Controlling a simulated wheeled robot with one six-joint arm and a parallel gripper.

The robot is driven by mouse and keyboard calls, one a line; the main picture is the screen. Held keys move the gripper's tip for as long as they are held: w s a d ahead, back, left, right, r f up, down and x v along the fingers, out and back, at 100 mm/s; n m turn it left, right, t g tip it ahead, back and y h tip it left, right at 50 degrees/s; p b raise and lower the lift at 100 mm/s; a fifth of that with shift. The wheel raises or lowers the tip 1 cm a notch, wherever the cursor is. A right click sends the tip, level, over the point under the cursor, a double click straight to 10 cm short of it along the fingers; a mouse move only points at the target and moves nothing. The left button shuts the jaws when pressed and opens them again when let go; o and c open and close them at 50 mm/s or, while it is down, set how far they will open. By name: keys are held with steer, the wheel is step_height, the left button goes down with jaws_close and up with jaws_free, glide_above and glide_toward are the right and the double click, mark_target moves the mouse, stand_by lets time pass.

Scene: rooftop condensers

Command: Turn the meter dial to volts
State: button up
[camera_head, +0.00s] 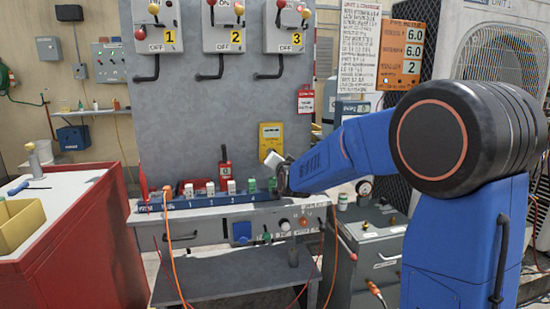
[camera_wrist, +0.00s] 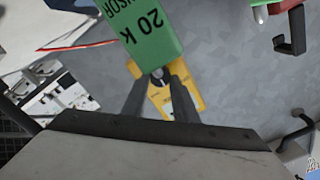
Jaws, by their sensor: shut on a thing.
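In the wrist view the meter (camera_wrist: 187,98) shows upside down behind my fingers. The dial's pointer and marks are too small and covered to read. In the head view my gripper (camera_head: 273,160) is just above the rack, seen from the side.
A green block (camera_wrist: 140,28) marked "20 K" is very close to my fingertips. White and green blocks (camera_head: 252,186) stand on a blue rack (camera_head: 180,204) below the meter. Numbered switch boxes (camera_head: 222,30) are above. A red cabinet (camera_head: 85,225) is at the left.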

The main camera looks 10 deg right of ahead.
steer(key=o, duration=1.1)
steer(key=shift+c, duration=0.2)
steer(key=s, duration=1.7)
steer(key=shift+s, duration=0.2)
steer(key=shift+s+f, duration=0.1)
steer(key=s+d+f+n+g, duration=0.2)
steer(key=s+f+g, duration=0.2)
steer(key=s, duration=0.8)
steer(key=s+d+f+n+g, duration=0.2)
steer(key=s+f, duration=0.5)
steer(key=s, duration=0.6)
steer(key=s+d+f+n+g, duration=0.2)
steer(key=s+f+g, duration=0.3)
steer(key=s, duration=0.8)
steer(key=shift+s+d+f+n+g, duration=0.2)
steer(key=shift+d+n+g, duration=0.2)
steer(key=shift+n+g, duration=0.6)
